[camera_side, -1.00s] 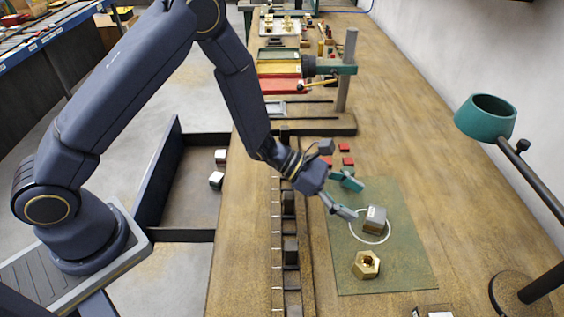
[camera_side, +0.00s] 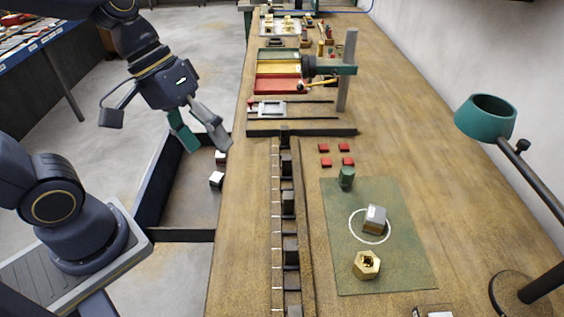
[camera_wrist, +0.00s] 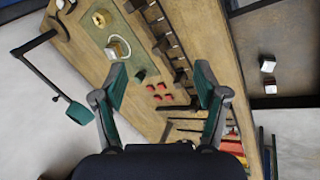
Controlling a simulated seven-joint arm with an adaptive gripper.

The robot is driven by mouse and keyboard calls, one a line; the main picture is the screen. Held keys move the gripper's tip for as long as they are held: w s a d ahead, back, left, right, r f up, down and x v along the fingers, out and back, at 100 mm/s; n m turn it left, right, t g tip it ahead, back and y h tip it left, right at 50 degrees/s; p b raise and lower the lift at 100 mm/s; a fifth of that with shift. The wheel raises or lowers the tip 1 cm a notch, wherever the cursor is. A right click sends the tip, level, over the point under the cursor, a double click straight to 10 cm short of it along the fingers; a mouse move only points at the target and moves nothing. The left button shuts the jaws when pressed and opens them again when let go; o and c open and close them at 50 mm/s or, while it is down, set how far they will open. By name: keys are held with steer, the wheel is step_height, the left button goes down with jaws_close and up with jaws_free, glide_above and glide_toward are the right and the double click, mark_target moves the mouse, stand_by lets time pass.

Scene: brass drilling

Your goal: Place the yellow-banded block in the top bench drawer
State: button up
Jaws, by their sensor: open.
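A grey block with a yellowish-brown band (camera_side: 374,219) sits inside the white ring on the green mat; it also shows in the wrist view (camera_wrist: 117,46). The open bench drawer (camera_side: 180,205) juts out from the left side of the bench, and part of it shows in the wrist view (camera_wrist: 293,52). Two small dark-and-white blocks (camera_side: 217,180) lie in the drawer against its bench side. My gripper (camera_side: 206,149) is open and empty, above the far part of the drawer and well away from the banded block. It also shows in the wrist view (camera_wrist: 160,73).
A brass hex nut (camera_side: 366,265) and a green cylinder (camera_side: 346,178) stand on the mat (camera_side: 410,255). Several red squares lie beyond it. A slotted rail (camera_side: 289,225) runs along the bench. A drill stand (camera_side: 347,75) is farther back, and a green lamp (camera_side: 486,117) overhangs the right.

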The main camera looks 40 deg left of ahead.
steer(key=a+r+m+t+y, duration=0.1)
steer(key=a, duration=0.1)
steer(key=s+a+r+m+t+y, duration=0.1)
steer(key=a+y, duration=0.1)
steer(key=a, duration=0.1)
steer(key=s+a+r+m+t+y, duration=0.1)
steer(key=a, duration=0.2)
steer(key=shift+a+r, duration=0.15)
